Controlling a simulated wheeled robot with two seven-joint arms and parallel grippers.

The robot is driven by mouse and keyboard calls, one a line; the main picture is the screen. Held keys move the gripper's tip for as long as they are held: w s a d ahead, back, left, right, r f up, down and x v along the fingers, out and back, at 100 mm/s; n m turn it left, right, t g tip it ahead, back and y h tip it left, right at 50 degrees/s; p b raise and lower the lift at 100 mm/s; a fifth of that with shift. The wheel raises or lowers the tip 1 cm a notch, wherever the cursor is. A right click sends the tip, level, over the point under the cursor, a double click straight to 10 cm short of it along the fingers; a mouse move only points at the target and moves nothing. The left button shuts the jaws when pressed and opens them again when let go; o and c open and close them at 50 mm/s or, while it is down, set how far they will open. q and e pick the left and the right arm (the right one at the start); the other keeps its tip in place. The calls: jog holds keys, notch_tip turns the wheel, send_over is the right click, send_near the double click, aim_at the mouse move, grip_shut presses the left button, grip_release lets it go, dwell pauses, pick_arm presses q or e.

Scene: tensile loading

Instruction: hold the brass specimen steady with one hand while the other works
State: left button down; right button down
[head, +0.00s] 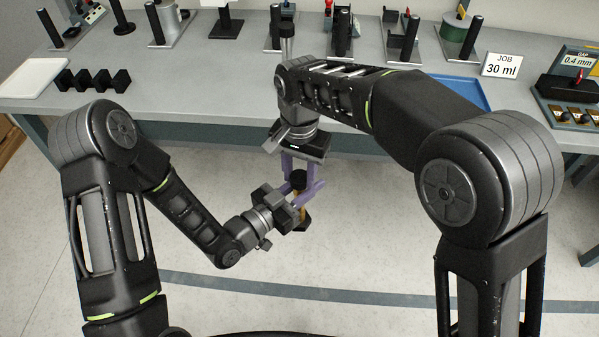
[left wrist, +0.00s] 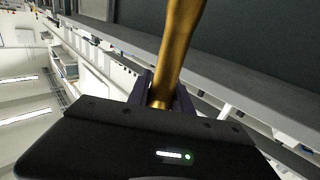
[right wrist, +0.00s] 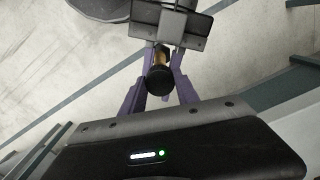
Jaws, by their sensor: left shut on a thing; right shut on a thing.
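The brass specimen (head: 302,213) is held off the floor in front of the bench, roughly upright, with black ends. My left gripper (head: 296,207) is shut on its brass part from the left. In the left wrist view the brass bar (left wrist: 178,45) rises from between the dark purple fingers (left wrist: 161,98). My right gripper (head: 299,184) comes from above, shut at the black upper end. In the right wrist view that black end (right wrist: 159,80) sits between the purple fingers, with a little brass (right wrist: 161,56) beyond it. The fingers hide part of the specimen.
The grey bench (head: 215,88) runs behind my arms. It carries several posts on stands, black blocks (head: 93,80), a white tray (head: 33,77), a blue tray (head: 462,92), a "JOB 30 ml" card (head: 502,65) and a "GAP 0.4 mm" box (head: 577,62). Floor below the grippers is clear.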

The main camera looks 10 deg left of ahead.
jog(key=n, duration=1.7)
jog(key=shift+n, duration=0.3)
jog(key=shift+r, duration=0.25)
jog(key=shift+r, duration=0.9)
